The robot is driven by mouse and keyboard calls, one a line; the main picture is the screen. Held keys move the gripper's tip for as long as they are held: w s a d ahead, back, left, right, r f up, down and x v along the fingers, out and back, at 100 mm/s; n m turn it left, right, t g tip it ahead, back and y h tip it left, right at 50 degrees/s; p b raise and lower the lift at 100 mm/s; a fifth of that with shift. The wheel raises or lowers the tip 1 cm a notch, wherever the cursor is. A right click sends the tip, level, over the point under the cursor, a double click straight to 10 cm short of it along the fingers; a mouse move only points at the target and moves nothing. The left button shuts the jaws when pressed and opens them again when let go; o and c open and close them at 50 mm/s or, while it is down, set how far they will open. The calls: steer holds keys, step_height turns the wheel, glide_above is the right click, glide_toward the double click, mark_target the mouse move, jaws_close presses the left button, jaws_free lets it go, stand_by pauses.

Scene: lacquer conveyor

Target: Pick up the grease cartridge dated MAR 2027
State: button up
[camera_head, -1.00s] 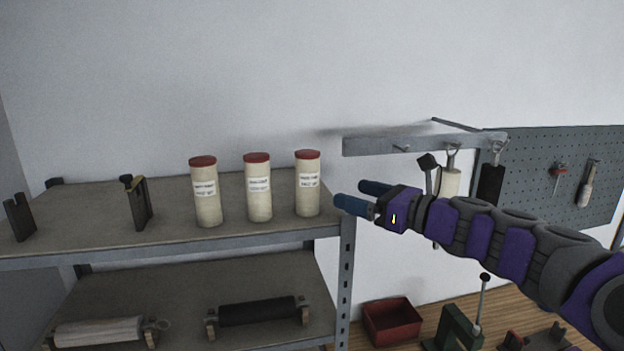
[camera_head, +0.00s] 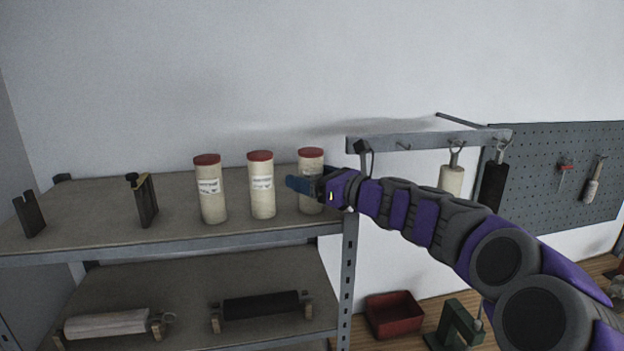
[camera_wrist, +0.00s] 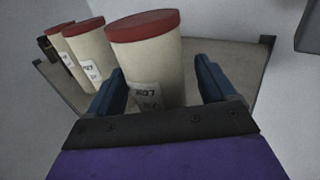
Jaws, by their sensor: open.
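Three cream grease cartridges with red caps and white labels stand upright in a row on the upper shelf: left (camera_head: 211,190), middle (camera_head: 261,186) and right (camera_head: 311,165). The label dates are too small to read with certainty. My gripper (camera_head: 305,187) is open at the right cartridge and hides its lower middle in the head view. In the wrist view, the right cartridge (camera_wrist: 150,60) stands between the two blue fingers of my gripper (camera_wrist: 165,85), nearer the left one. The other two cartridges (camera_wrist: 93,50) (camera_wrist: 62,48) stand to its left.
The upper shelf (camera_head: 100,215) also holds dark upright brackets (camera_head: 144,200) at left. A metal rail (camera_head: 420,141) with hanging tools is close behind my arm. A lower shelf holds two lying cylinders. A red bin (camera_head: 393,314) stands below right.

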steer(key=shift+x, duration=0.8)
steer(key=shift+s+a, duration=0.1)
steer(key=shift+c, duration=0.2)
steer(key=c, duration=1.2)
